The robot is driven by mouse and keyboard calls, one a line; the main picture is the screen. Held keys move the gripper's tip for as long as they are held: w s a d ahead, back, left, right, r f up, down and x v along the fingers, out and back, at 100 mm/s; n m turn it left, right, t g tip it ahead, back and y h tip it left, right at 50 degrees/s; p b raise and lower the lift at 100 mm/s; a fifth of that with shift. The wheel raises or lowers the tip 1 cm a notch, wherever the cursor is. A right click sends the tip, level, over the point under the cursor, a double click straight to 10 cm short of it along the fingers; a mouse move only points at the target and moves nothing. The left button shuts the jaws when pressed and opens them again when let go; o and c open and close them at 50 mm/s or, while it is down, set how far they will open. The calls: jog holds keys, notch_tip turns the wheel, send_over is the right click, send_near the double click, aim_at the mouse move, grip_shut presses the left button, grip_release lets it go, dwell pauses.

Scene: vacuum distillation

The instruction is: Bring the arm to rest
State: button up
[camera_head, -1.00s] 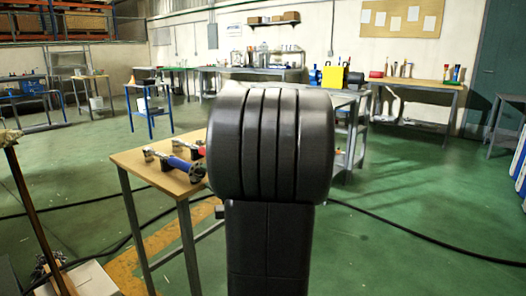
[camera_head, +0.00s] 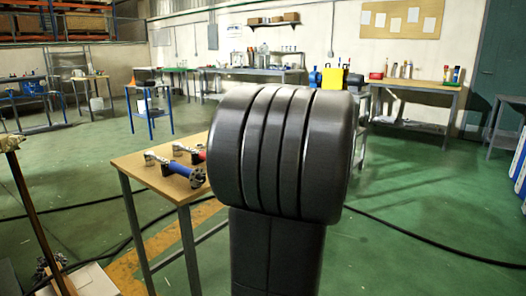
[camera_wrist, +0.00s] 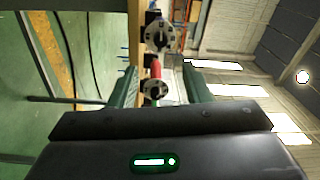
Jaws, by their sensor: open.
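My arm's thick dark link fills the middle of the head view, and my gripper is hidden there. In the wrist view, my gripper (camera_wrist: 161,78) shows its two greenish fingers spread apart. It is open, and the fingers do not appear to hold anything. Beyond and between the fingers are the round ends of two tools, with a red part between them. In the head view, a tool with a blue grip (camera_head: 180,169) and a tool with a red part (camera_head: 190,153) lie on a wooden-topped table (camera_head: 150,178). My arm link covers the table's right end.
Workbenches line the back wall. A yellow object (camera_head: 332,79) stands on a bench behind my arm. A blue-framed table (camera_head: 148,105) stands at the left. A black cable (camera_head: 430,240) crosses the green floor. Open floor lies to the right.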

jog(key=w+a+m+p, duration=0.6)
jog(key=a+m+p, duration=0.1)
jog(key=p, duration=0.7)
jog(key=shift+w+a+r+m, duration=0.3)
jog(key=shift+w+a+r, duration=0.15)
jog(key=shift+a, duration=0.4)
jog(key=m+p, duration=0.7)
jog(key=p, duration=0.7)
jog(key=shift+s+m+h+p, duration=0.1)
jog(key=shift+m+h+p, duration=0.2)
jog(key=shift+m, duration=0.1)
jog(key=shift+f+p, duration=0.1)
jog(key=shift+p, duration=0.3)
jog(key=shift+f+m, duration=0.15)
jog(key=shift+m, duration=0.15)
